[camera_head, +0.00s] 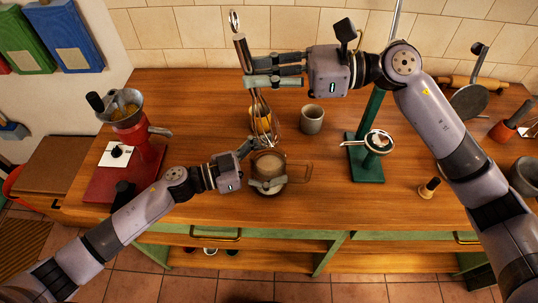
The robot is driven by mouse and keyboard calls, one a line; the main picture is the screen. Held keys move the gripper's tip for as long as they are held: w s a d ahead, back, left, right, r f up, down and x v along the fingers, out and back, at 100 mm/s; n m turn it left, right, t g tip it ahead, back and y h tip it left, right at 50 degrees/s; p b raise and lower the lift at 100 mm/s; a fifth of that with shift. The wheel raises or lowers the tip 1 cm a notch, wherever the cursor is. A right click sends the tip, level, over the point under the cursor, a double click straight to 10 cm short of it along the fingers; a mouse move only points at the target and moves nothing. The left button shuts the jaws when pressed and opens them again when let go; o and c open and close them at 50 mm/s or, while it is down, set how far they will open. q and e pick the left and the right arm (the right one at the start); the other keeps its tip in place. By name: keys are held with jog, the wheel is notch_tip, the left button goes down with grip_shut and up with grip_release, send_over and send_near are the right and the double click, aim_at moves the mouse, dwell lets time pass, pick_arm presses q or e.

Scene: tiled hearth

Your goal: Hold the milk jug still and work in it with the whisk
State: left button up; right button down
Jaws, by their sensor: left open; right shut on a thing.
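The milk jug (268,162) stands on the wooden counter near its front edge, with its handle to the right. It looks glassy, with a pale brownish content. My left gripper (258,166) is open, with one finger at the jug's far left side and the other across its near side; I cannot tell whether they touch it. My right gripper (250,77) is shut on the handle of the whisk (241,52). The whisk hangs wires down, just behind the jug in the picture and apart from its mouth.
An orange thing (261,122) shows behind the whisk wires. A grey cup (312,119) stands right of it. A green stand (367,166) with a metal ring and a small tamper (429,188) are further right. A red grinder (132,140) stands at the left.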

pick_arm(q)
jog(key=v, duration=1.1)
jog(key=shift+a, duration=0.2)
jog(key=shift+s, duration=0.1)
pick_arm(e)
jog(key=shift+s, duration=0.1)
